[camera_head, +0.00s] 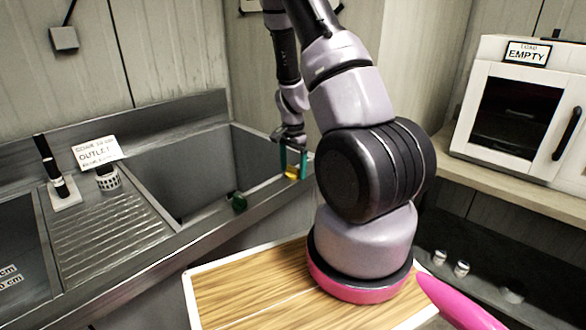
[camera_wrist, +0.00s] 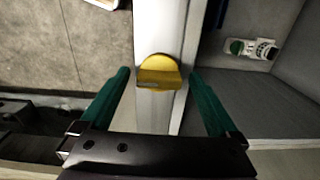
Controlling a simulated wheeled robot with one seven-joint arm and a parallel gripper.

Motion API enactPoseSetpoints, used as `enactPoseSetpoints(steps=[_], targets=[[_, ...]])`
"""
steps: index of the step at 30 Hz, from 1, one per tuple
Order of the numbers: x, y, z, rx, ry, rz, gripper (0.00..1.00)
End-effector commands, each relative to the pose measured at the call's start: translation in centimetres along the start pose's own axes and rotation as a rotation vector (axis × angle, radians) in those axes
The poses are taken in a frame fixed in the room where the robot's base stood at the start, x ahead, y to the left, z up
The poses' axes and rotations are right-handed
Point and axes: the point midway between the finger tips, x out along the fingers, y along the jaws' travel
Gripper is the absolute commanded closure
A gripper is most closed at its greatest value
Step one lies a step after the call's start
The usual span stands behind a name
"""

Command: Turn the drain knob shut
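A yellow knob (camera_head: 292,173) sits on the steel front rim of the sink. In the wrist view the yellow knob (camera_wrist: 158,72) has a flat raised grip lying roughly across the rim. My gripper (camera_head: 293,163) points down over it, with one green finger on each side. In the wrist view my gripper (camera_wrist: 160,85) is open, with gaps between the fingers and the knob. A dark green knob (camera_head: 239,202) is farther left on the same rim. No readable label marks which knob is the drain's.
The steel sink basin (camera_head: 205,175) is behind the rim. A small white fitting with a green part (camera_wrist: 262,48) shows at the wrist view's upper right. An OUTLET card (camera_head: 97,152) stands left on the drainboard. A white oven (camera_head: 515,105) stands right.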

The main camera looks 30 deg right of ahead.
Motion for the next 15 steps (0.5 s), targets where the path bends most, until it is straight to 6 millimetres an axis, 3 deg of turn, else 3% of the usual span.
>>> enactPoseSetpoints(steps=[8, 15], targets=[[-0.1, 0.0, 0.0, -0.001, -0.001, 0.001, 0.05], [-3.6, -0.1, 0.0, -0.002, 0.001, -0.003, 0.05]])
